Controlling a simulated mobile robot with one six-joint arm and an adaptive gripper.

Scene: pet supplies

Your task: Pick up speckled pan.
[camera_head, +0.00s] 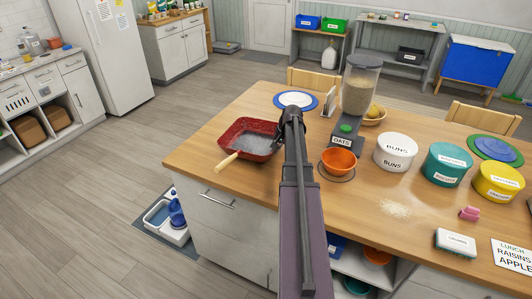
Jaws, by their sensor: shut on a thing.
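The speckled pan (240,140) is red and square with a grey speckled inside and a pale wooden handle. It sits at the left end of the wooden table, its handle pointing toward the front left. My gripper (289,118) is at the pan's right rim and appears shut on that edge. My arm hides the fingertips and the pan's far right corner. I cannot tell whether the pan is lifted off the table.
An orange bowl (339,161), an oats dispenser (358,90) and a white buns tub (395,152) stand right of my arm. A blue-rimmed plate (296,100) lies behind the gripper. Teal (447,165) and yellow (497,182) tubs stand farther right. The table's left front corner is clear.

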